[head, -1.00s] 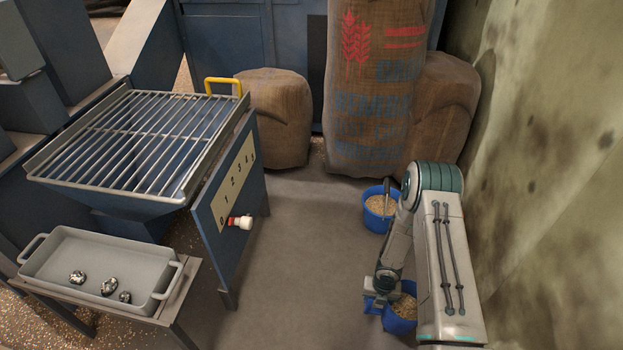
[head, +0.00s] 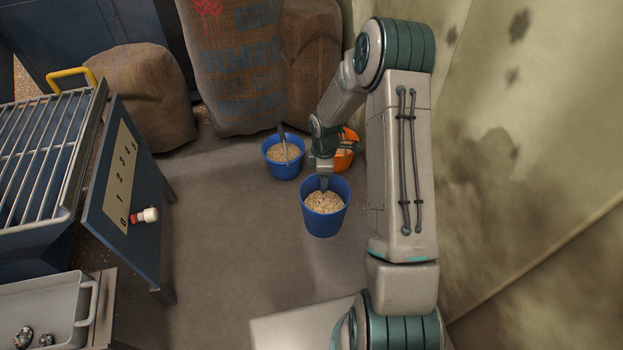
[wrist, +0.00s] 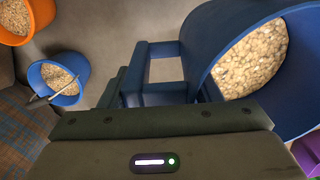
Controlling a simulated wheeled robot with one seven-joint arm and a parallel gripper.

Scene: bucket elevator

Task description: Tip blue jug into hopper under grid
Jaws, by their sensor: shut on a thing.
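The blue jug (head: 316,222) is near the middle of the head view, upright or nearly so, with pale grain inside. My gripper (head: 324,184) is shut on its handle, on the jug's far side. In the wrist view the handle (wrist: 165,46) is at the jaws and the jug (wrist: 204,32) is at the right; the fingertips are partly hidden. The jug seems to hang above the floor. The hopper (head: 35,247) is at the left of the head view, well apart from the jug. The metal grid (head: 45,150) with its yellow handle (head: 68,75) covers its top.
A blue bucket (head: 283,173) with grain and a scoop stands on the floor behind the jug. An orange bucket (head: 347,158) is partly hidden by my arm. Sacks (head: 150,95) stand behind. A grey tray (head: 50,302) is front left.

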